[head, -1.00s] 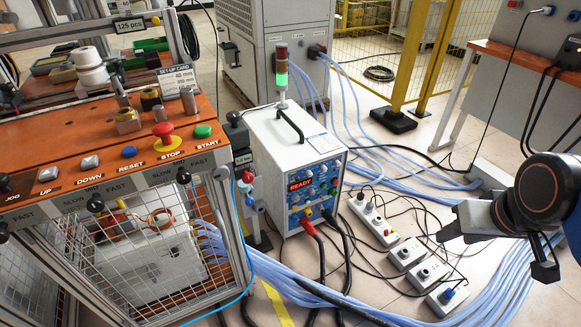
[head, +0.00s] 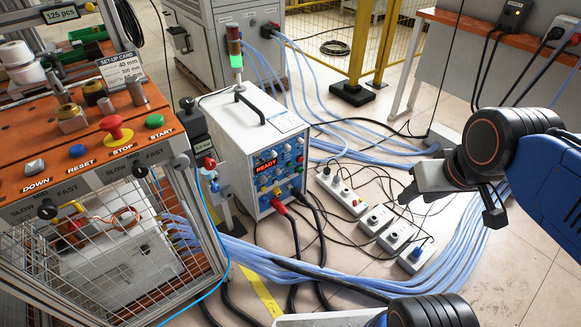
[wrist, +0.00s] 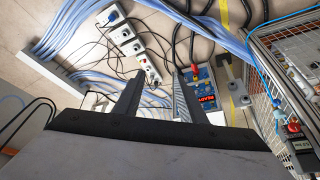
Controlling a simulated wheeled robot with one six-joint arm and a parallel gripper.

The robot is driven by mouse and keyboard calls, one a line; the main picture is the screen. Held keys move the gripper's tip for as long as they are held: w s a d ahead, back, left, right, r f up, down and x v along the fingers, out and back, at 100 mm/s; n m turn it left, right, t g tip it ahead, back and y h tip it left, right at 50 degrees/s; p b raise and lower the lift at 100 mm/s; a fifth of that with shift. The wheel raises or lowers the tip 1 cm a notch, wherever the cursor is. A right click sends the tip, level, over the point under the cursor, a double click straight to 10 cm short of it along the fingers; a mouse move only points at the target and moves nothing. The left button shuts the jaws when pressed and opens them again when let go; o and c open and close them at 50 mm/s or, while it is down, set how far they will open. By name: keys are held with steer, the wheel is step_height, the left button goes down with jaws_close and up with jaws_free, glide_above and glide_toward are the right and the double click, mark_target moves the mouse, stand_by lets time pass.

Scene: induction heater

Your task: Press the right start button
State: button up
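The green START button (head: 155,121) is at the right end of the orange control panel (head: 95,150) in the head view. The red STOP button (head: 116,128) is to its left, on a yellow disc. Only one START button shows. My gripper (head: 450,205) is well to the right of the panel, over the floor beside the cables, touching nothing. In the wrist view its two dark fingers (wrist: 158,92) stand apart with nothing between them, pointing towards the sockets and the heater unit. I cannot make out the START button in the wrist view.
A white heater unit (head: 255,145) with a red READY display stands between the panel and my gripper. Power strips (head: 350,195) and a bundle of pale blue cables (head: 450,235) lie on the floor. A wire cage (head: 115,255) is under the panel.

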jaws_close()
stand_by(1.7)
